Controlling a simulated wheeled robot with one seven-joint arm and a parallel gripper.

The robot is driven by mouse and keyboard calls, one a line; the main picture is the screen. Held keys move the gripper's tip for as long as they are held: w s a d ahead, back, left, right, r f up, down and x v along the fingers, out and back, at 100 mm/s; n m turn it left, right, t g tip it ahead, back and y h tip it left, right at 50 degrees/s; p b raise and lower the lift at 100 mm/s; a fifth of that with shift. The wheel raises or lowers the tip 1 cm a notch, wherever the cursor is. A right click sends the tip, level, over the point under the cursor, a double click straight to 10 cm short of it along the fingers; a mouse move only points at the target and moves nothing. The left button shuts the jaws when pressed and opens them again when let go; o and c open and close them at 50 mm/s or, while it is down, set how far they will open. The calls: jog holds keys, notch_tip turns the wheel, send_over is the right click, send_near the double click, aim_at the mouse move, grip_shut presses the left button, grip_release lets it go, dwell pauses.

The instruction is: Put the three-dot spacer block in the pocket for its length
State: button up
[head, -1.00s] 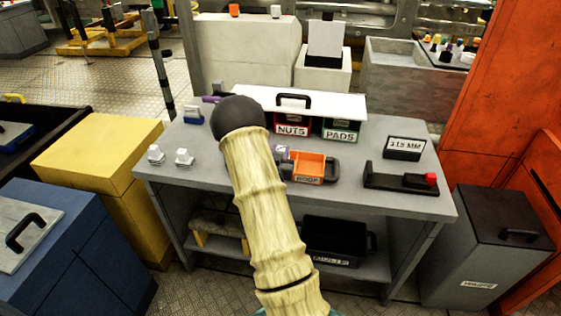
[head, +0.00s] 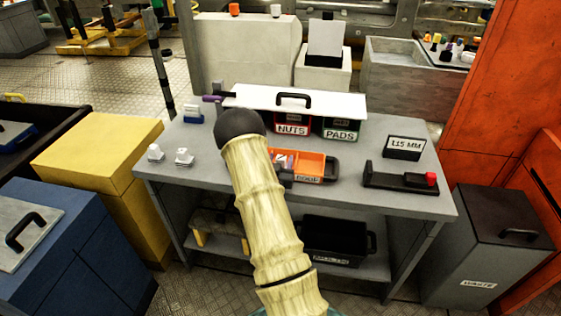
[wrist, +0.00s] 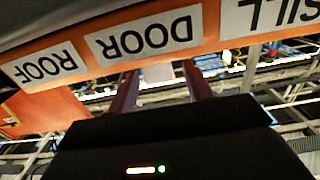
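The orange tray (head: 318,166) stands on the grey bench, with a ROOF label on its front. In the wrist view its wall (wrist: 80,32) shows upside-down ROOF, DOOR and SILL labels. A pale block with purple marks, apparently the spacer block (head: 285,160), is at the tray's left part, partly hidden by my arm; its dots cannot be counted. My gripper (wrist: 160,75) has its two fingers apart at the tray rim, with their tips at or behind the wall. A pale patch shows between them, but I cannot tell whether they grip it.
A black fixture with a red end (head: 402,179) and a 115 MM sign (head: 404,148) stand on the right. The NUTS and PADS bins (head: 315,126) stand behind under a white lid.

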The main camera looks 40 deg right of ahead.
jog(key=shift+r, duration=0.25)
jog(key=b+v, duration=0.2)
jog(key=v, duration=1)
jog(key=shift+f, duration=0.1)
